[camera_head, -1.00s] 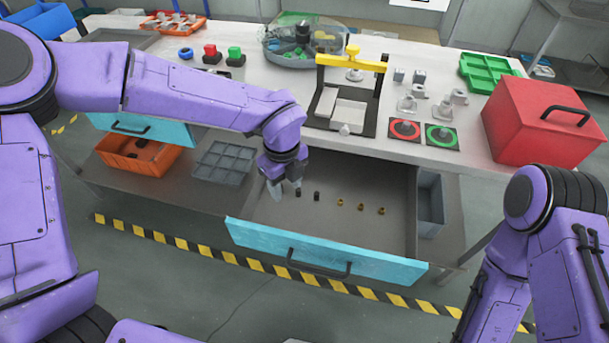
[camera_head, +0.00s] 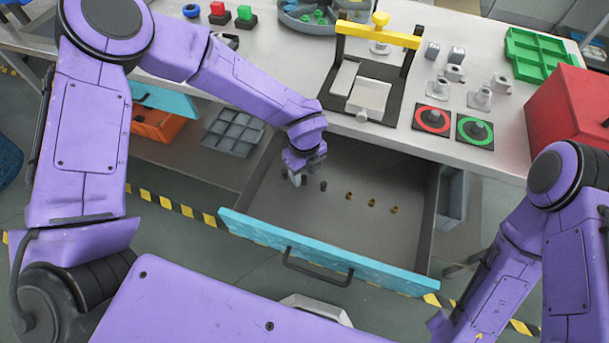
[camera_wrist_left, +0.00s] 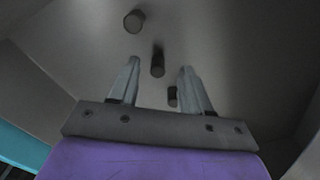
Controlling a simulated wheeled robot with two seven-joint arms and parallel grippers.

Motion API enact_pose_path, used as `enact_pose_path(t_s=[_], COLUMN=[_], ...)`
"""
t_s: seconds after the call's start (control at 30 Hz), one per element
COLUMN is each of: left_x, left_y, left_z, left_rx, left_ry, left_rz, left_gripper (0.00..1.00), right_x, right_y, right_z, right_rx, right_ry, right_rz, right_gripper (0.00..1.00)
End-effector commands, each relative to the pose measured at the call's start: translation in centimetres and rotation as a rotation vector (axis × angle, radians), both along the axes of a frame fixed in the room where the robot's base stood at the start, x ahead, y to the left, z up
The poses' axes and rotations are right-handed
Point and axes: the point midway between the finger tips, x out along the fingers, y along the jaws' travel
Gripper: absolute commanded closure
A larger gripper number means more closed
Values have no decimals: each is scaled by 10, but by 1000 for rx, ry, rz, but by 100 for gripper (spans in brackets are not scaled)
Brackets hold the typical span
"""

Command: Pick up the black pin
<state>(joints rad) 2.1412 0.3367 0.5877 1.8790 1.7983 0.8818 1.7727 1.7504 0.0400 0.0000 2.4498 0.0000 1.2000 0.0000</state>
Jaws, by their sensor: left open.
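Small black pins stand in the open drawer (camera_head: 400,225). One black pin (camera_head: 323,186) shows clearly in the head view, just right of my left gripper (camera_head: 298,178). Another is partly hidden at the gripper's fingers. In the left wrist view, my left gripper (camera_wrist_left: 159,70) is open, with its two fingers apart. A dark pin (camera_wrist_left: 158,64) shows in the gap between the fingertips, not gripped. A second dark pin (camera_wrist_left: 172,96) shows nearer the palm, and a third (camera_wrist_left: 134,21) lies beyond the fingertips. My right gripper is out of view.
Several brass pins (camera_head: 371,203) stand in a row to the right in the drawer. The drawer's blue front (camera_head: 330,262) and the table edge above bound the space. A grey compartment tray (camera_head: 233,132) sits left of the drawer.

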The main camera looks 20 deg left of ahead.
Motion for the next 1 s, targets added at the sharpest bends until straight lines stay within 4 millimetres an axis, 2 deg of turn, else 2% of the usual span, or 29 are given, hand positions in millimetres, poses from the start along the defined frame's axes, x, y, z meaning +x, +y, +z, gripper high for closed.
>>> enact_pose_path(t_s=[0.1,0.3,0.33,0.47,0.5,0.83,1.0], left_x=[0,0,0,0,0,1,1], left_y=[1,1,1,1,1,1,1], left_z=[-12,-14,-14,-14,-14,-12,8], left_rx=[0,-1,-1,-1,-1,-2,-2], left_ry=[-1,-2,-2,-2,-2,-2,-5], left_rz=[1,3,3,3,3,3,5], left_gripper=[52,52,55,98,100,100,100], right_x=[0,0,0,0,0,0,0], right_y=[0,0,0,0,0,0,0], right_z=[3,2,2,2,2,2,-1], right_rx=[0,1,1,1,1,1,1], right_ry=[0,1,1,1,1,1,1], right_rz=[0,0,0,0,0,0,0], right_gripper=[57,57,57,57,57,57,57])
